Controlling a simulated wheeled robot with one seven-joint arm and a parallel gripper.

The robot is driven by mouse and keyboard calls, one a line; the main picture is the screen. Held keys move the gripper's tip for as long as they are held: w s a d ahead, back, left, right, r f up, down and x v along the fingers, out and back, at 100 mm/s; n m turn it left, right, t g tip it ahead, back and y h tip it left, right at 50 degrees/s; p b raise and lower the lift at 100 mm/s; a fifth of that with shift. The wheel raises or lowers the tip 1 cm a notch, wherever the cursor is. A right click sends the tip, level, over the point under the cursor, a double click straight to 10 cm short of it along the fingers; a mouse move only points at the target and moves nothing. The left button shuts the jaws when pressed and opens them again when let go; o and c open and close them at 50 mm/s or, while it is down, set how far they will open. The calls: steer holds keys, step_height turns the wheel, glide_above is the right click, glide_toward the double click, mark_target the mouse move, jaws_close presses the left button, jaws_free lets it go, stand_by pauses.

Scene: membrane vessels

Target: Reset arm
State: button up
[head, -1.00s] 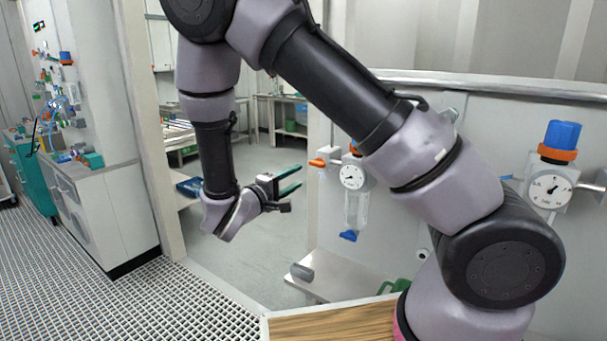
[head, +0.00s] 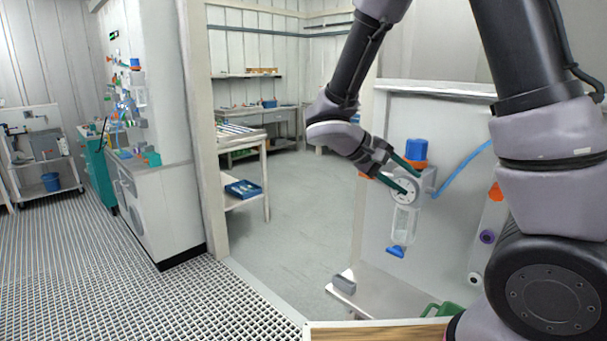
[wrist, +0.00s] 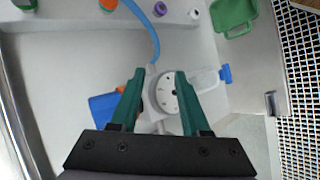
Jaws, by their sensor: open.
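My gripper (head: 408,175) is open and empty, with two green fingers, and is held up in front of the panel on the right of the head view. In the wrist view the gripper (wrist: 154,82) has its fingertips either side of a round white gauge (wrist: 165,92) in the picture. I cannot tell how far the gauge is from the fingers. The gauge (head: 404,191) also shows in the head view, partly covered by the fingers. My arm comes in from the right and bends down to the gripper.
A blue-capped valve (head: 416,151) and a blue hose (head: 462,169) are close by the gripper. A metal shelf (head: 385,297) with a grey cylinder (head: 344,281) juts out below. A doorway frame (head: 201,130) stands left. Open floor (head: 290,200) lies between them.

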steer(key=s+r+m+t+y, duration=0.2)
steer(key=s+r+y, duration=0.3)
steer(key=r, duration=0.3)
steer(key=s+d+r+m+t+y, duration=0.1)
steer(key=s+r+m+t+y, duration=0.2)
steer(key=r+y, duration=0.4)
steer(key=shift+s+d+r+m+y, duration=0.2)
steer(key=shift+s+r+m+y, duration=0.2)
steer(key=shift+s+r+m, duration=0.5)
